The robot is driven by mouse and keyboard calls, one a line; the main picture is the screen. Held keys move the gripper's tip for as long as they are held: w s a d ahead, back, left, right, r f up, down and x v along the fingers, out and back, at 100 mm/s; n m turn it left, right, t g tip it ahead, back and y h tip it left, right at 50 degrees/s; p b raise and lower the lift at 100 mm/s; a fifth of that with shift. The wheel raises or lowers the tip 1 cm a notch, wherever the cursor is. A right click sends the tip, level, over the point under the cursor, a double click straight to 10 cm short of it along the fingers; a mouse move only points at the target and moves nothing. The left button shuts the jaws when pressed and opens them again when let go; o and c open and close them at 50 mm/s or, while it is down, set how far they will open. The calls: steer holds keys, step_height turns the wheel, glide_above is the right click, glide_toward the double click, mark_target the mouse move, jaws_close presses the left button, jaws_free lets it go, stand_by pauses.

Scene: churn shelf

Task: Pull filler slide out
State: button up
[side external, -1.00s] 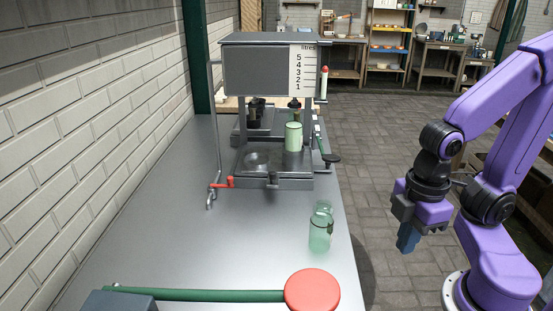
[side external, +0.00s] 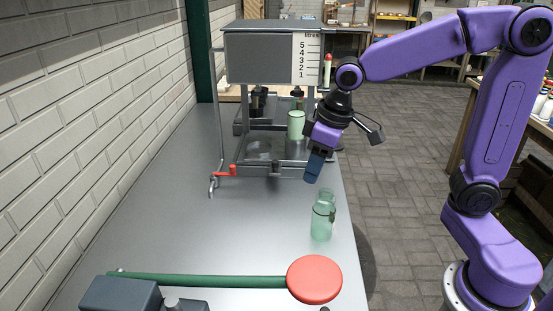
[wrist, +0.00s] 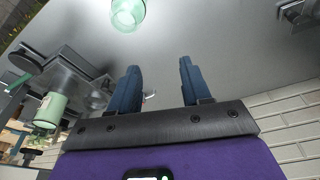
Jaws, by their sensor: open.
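The filler (side external: 258,60) is a grey tank with a litres scale on a frame. Below it is a flat grey slide base (side external: 250,170) with a small dark knob (side external: 276,168) at its front. A pale green jar (side external: 296,124) stands at the right side of the base; it also shows at the left of the wrist view (wrist: 50,110). My gripper (side external: 314,168) points down over the bench, in front and to the right of the base, apart from the knob. Its blue fingers are spread and empty in the wrist view (wrist: 158,88).
A clear green jar (side external: 322,215) stands on the bench near my gripper. A red-ended green lever (side external: 314,279) crosses the front. A red-handled tap (side external: 225,171) is left of the base. The middle of the bench (side external: 180,225) is clear.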

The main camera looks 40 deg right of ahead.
steer(key=w+d+r+m+t, duration=0.1)
steer(key=w+d+r+m, duration=0.2)
steer(key=w, duration=0.7)
steer(key=m+t+h, duration=0.1)
steer(key=m, duration=0.2)
glide_toward(275, 162)
steer(key=x, duration=0.8)
steer(key=shift+w+d+f, duration=0.15)
steer(key=shift+w+f, duration=0.05)
steer(key=shift+f, duration=0.1)
jaws_close()
steer(key=shift+s, duration=0.1)
